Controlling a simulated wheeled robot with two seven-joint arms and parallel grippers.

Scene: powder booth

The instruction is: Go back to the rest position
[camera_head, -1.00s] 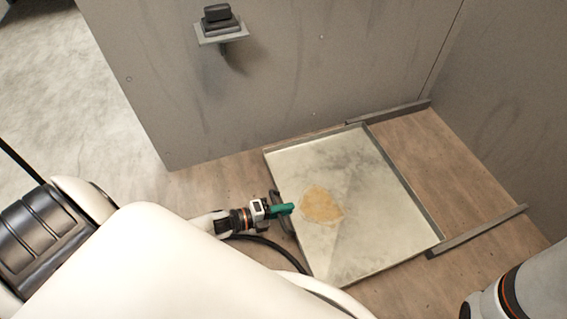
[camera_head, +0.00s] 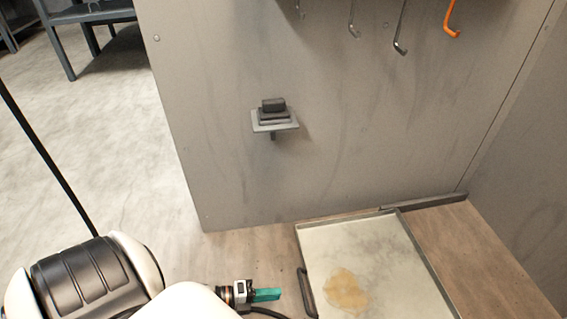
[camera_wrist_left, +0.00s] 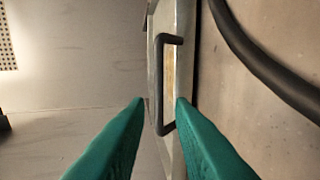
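My left gripper (camera_head: 267,295) shows low in the head view, with green fingers, just left of the metal tray (camera_head: 323,229). In the left wrist view its two green fingers (camera_wrist_left: 160,100) stand apart with nothing gripped between them. The tray's dark handle (camera_wrist_left: 178,84) shows ahead of the fingertips, and in the head view this handle (camera_head: 307,292) is on the tray's left edge. The tray lies flat on the wooden surface and has a tan powder patch (camera_head: 346,290) on it. My right gripper is not in either current view.
A grey panel wall (camera_head: 350,130) rises behind the tray. It carries a small ledge (camera_head: 275,125) with a dark block (camera_head: 273,105), and several hooks, one of them orange (camera_head: 451,18). A black hose (camera_wrist_left: 265,60) runs close to the tray. Open floor (camera_head: 110,150) lies to the left.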

